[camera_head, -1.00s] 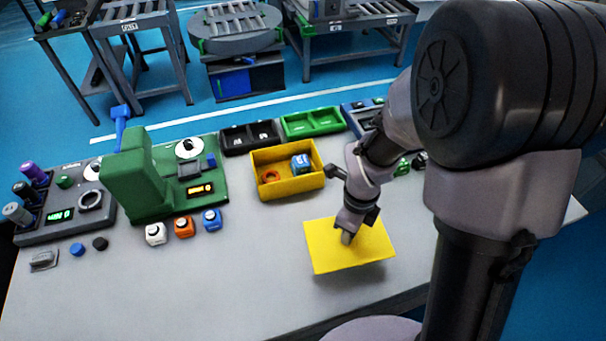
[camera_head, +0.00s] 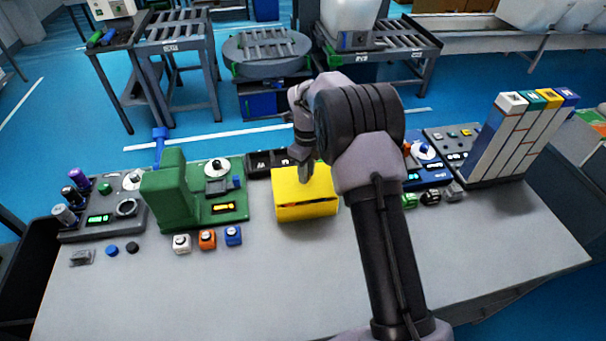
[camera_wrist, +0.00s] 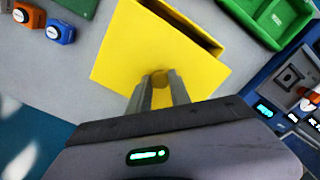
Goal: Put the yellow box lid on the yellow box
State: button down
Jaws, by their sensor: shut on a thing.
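The yellow box lid (camera_head: 290,187) is a flat yellow plate over the yellow box (camera_head: 308,213) at the back middle of the table. A dark gap with a hint of contents shows between lid and box front, so the lid is not flush there. My gripper (camera_head: 304,177) is above the lid. In the wrist view my gripper (camera_wrist: 160,82) is shut on a small round knob on the lid (camera_wrist: 130,52). A dark slit also shows there along the lid's upper right edge, beside the box rim (camera_wrist: 202,30). Most of the box's inside is hidden.
A green machine (camera_head: 175,190) stands left of the box, with white, orange and blue small cubes (camera_head: 207,239) in front. A dark tray (camera_head: 262,165) is behind the box. Tall labelled blocks (camera_head: 515,135) stand at the right. The table's front is clear.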

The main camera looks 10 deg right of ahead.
jog(key=w, duration=0.3)
jog(key=shift+f, duration=0.15)
notch_tip(320, 180, down, 4)
jog(key=shift+r+b, duration=0.25)
jog(key=shift+b, duration=0.25)
jog(key=shift+f+b, duration=0.6)
jog(key=shift+b, duration=0.05)
jog(key=c, duration=1.2)
grip_release()
